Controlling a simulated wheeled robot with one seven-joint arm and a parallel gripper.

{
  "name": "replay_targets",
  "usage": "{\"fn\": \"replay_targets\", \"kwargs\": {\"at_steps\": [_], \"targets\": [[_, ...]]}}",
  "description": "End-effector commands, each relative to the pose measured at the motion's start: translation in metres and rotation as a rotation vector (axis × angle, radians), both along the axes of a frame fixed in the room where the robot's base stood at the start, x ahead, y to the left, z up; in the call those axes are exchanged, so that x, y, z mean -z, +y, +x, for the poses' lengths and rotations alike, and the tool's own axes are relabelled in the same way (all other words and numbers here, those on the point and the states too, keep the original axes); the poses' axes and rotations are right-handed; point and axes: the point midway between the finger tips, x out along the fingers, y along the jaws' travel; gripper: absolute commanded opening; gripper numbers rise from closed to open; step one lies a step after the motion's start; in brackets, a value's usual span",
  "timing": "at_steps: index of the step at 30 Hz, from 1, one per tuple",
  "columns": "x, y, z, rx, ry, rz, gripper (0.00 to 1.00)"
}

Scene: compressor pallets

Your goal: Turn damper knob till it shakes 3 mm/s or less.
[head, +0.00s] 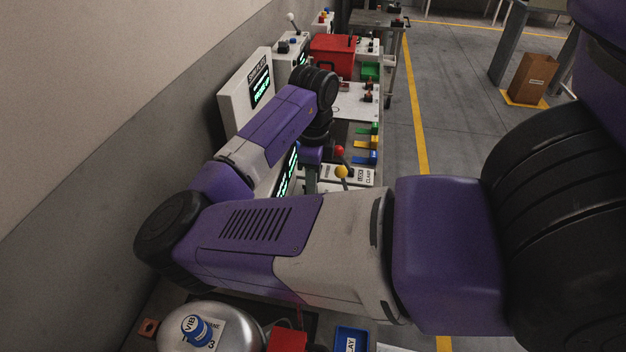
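My arm crosses the head view, and its wrist bends down over the bench. My gripper (311,178) points down beside a panel with a green-lit screen (287,172). Its fingertips are largely hidden behind my arm, so I cannot tell whether it is open. A blue cap marked VIB (197,330) sits on a silver rounded tank (170,340) at the bottom left. A yellow ball-topped lever (342,172) and a red knob (339,151) stand just right of my gripper. I cannot make out which part is the damper knob, and no vibration reading is legible.
A white panel with a green screen (260,90) stands by the wall. A red box (332,55) is farther back on the bench. Green, yellow and blue pieces (366,143) lie along its right edge. A blue tray (351,340) is near the bottom. The floor to the right has free room.

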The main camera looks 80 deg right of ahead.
Motion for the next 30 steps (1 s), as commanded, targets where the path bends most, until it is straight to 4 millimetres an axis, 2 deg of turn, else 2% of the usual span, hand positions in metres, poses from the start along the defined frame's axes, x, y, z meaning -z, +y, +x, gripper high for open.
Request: {"fn": "replay_targets", "kwargs": {"at_steps": [9,13,14,23,30], "targets": [[0.0028,-0.0001,0.0002,0.000,0.000,-0.001,0.29],[0.0027,-0.0001,0.0001,-0.001,0.000,-0.001,0.03],[0.0026,-0.0001,0.0001,0.000,0.000,-0.001,0.00],[0.0021,-0.0002,-0.0001,-0.009,0.001,-0.001,0.00],[0.0007,-0.0006,-0.0008,-0.095,0.002,0.001,0.00]]}}
